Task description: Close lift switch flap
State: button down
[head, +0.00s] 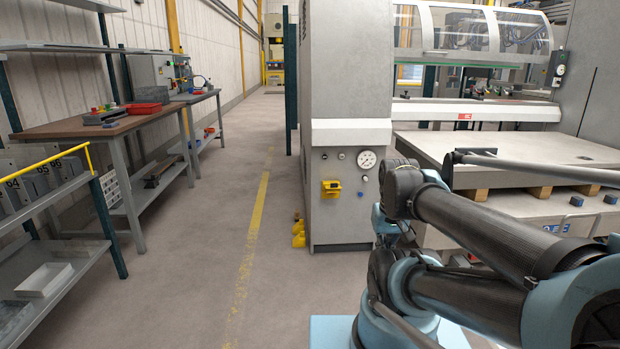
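A small yellow switch box (331,188) is on the front of the light grey machine cabinet (349,220), below and left of a round pressure gauge. It is the only thing here that looks like the lift switch with its flap. It shows some dark area on its face, but it is too small to tell how far its flap is open. My arm comes in from the lower right and bends to the right of the box, apart from it in the picture. My gripper does not show, so its state is not visible.
A workbench (95,128) and a grey rack (45,195) line the left. The aisle between is clear.

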aim_at(335, 187)
jog(key=i, duration=0.9)
jog(key=z, duration=0.4)
